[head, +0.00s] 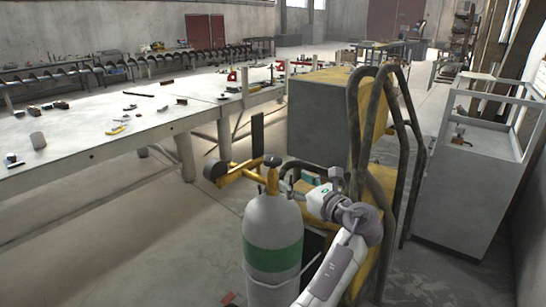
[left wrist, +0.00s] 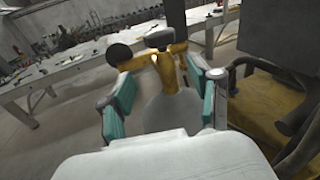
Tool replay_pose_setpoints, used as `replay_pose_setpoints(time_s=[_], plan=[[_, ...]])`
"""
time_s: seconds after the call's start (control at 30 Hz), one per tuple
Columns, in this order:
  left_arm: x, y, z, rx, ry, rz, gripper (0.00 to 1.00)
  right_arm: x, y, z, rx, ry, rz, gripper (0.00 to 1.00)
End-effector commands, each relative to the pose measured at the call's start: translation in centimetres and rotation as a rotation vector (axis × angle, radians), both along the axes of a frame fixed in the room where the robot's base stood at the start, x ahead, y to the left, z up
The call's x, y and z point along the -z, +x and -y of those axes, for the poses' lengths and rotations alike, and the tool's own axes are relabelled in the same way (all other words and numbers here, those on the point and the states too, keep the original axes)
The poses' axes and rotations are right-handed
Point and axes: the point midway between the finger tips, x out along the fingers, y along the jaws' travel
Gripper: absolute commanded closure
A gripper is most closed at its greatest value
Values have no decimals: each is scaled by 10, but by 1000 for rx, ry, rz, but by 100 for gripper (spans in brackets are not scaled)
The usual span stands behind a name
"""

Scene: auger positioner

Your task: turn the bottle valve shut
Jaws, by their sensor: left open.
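The gas bottle (head: 272,222) stands upright, grey with a green band. It also shows in the left wrist view (left wrist: 172,108), partly hidden by my gripper. On its top is a yellow valve (head: 272,180) with a dark round knob (head: 272,161). In the left wrist view the knob (left wrist: 160,37) lies beyond my fingertips, roughly in line with the gap between them. A yellow fitting with a dark round gauge (head: 215,171) extends left from the valve. My left gripper (head: 293,182) is open beside the valve, its teal-padded fingers apart and empty. My right gripper is out of view.
A yellow cart with dark curved handles (head: 357,110) stands close to the right of the bottle. A long workbench (head: 85,145) with scattered tools lies left. A grey cabinet (head: 467,190) stands right. Floor between bench and bottle looks clear.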

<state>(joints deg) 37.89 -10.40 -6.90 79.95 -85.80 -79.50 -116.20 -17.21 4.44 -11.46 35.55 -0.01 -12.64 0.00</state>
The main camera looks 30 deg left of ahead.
Motion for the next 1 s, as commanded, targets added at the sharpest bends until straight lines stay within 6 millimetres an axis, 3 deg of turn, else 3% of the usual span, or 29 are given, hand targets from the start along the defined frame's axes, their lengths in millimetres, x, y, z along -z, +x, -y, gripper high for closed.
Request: replay_pose_setpoints(time_s=[0.1,0.23,0.7,1.0], plan=[[-19,5,1,-13,61,-41,37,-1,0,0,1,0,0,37],[-21,10,-11,-15,69,-46,37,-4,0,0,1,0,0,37],[-21,45,-98,-15,64,-45,37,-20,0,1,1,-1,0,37],[-20,56,-124,-13,64,-44,37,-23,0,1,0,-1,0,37]])
